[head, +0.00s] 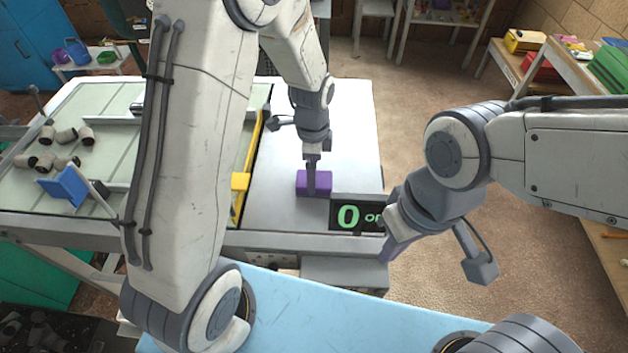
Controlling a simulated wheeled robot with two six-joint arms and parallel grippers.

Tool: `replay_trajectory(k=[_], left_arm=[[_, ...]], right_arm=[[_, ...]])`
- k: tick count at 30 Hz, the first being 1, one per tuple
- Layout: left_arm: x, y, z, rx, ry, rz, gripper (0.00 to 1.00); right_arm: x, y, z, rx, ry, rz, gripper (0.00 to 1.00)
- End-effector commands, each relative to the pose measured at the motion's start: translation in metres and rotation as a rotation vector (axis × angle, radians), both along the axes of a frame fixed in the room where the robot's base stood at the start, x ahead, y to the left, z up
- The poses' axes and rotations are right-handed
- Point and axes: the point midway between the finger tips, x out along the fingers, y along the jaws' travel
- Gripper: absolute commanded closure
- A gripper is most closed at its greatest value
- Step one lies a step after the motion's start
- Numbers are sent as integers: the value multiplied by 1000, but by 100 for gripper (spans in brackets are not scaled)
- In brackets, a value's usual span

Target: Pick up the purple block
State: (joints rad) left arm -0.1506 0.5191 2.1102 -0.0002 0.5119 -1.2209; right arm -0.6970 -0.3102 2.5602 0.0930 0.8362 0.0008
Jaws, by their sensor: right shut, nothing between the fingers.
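The purple block (325,183) lies on the grey right-hand part of the table (345,120), right of a yellow bar. My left gripper (311,186) points down at the block from above. One dark finger shows in front of the block's near side and covers its middle. The far side of the block is hidden, so I cannot tell whether the fingers are closed on it. My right gripper (389,254) is shut and empty, to the right of the table's front edge and apart from the block.
A black display (358,216) with a green 0 stands just right of and in front of the block. Several grey plugs (62,136) and a blue paddle-like piece (67,187) are on the left panel. The yellow bar (240,182) divides the table. Shelves stand behind.

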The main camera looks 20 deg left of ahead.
Motion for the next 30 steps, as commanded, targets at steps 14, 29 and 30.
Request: replay_trajectory(k=[14,29,30], left_arm=[[4,-2,-43,0,0,0,0],[4,-2,-43,0,0,1,91],[4,-2,-43,0,0,1,91]], right_arm=[[0,0,15,0,0,-1,100],[0,0,14,0,0,-1,100],[0,0,14,0,0,-1,100]])
